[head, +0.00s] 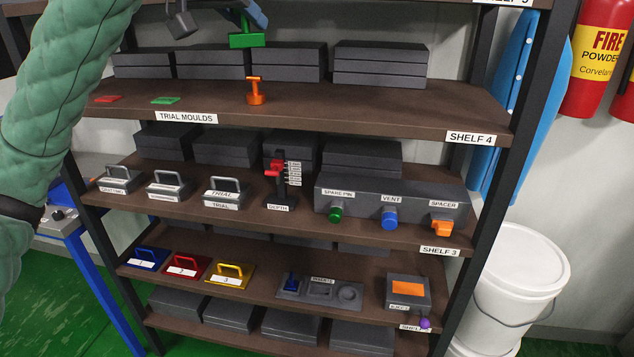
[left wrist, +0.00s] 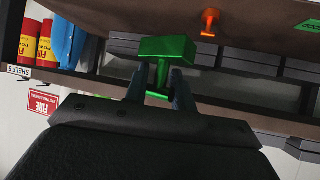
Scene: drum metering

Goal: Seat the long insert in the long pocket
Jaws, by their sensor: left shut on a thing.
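My left gripper (head: 245,22) is above the top visible shelf, shut on the handle of a green piece (head: 246,41) with an oblong block at its lower end. The left wrist view, which looks upside down, shows the fingers (left wrist: 162,85) around the stem and the green block (left wrist: 165,49) clear of the shelf. I cannot tell from here which recess is the long pocket. My right gripper is not in view.
An orange T-handled piece (head: 255,91) stands on the upper shelf (head: 350,105), right of a green pad (head: 165,100) and a red pad (head: 107,98). Dark boxes (head: 290,62) line its back. Shelves below hold handled blocks and a knobbed box (head: 365,205). Dark posts (head: 495,160) bound the rack.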

